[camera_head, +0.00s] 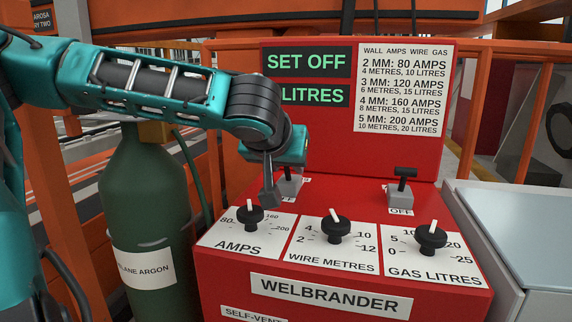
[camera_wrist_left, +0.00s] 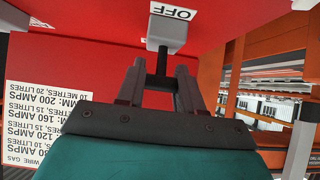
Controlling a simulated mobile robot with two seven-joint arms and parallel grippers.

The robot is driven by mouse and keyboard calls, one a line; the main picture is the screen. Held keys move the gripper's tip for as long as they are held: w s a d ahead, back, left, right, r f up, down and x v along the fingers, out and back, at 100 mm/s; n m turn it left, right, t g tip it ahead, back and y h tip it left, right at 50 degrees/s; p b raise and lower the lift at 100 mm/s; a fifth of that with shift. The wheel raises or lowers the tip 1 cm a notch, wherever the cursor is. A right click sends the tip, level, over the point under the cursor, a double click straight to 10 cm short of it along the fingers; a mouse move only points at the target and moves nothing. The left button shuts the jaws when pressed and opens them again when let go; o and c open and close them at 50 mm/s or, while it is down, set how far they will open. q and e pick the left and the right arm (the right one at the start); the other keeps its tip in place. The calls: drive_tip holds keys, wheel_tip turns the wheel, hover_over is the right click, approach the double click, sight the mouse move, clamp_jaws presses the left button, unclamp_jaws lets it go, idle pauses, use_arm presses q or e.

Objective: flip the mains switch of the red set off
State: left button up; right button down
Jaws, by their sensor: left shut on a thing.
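The red set (camera_head: 310,150) has a sloping top panel with two lever switches at its back. The left switch (camera_head: 291,186) is a grey block with a dark lever, partly hidden by my left gripper (camera_head: 270,195). In the left wrist view the switch block (camera_wrist_left: 168,33) stands beside an OFF label (camera_wrist_left: 173,11), and its dark lever reaches between my fingers (camera_wrist_left: 161,80). My left gripper is shut on that lever. The upper display (camera_head: 306,62) reads SET OFF. My right gripper is out of view.
A second switch (camera_head: 401,194) with a black T-shaped lever and an OFF label stands at the right. Three black knobs, for amps (camera_head: 250,214), wire metres (camera_head: 336,228) and gas litres (camera_head: 431,238), line the front. A green argon cylinder (camera_head: 143,205) stands left; a grey cabinet (camera_head: 520,215) stands right.

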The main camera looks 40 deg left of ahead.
use_arm(q)
drive_tip(key=shift+r, duration=0.1)
drive_tip(key=o, duration=1)
drive_tip(key=shift+o, duration=0.2)
drive_tip(key=p+v, duration=0.3)
drive_tip(key=v, duration=1)
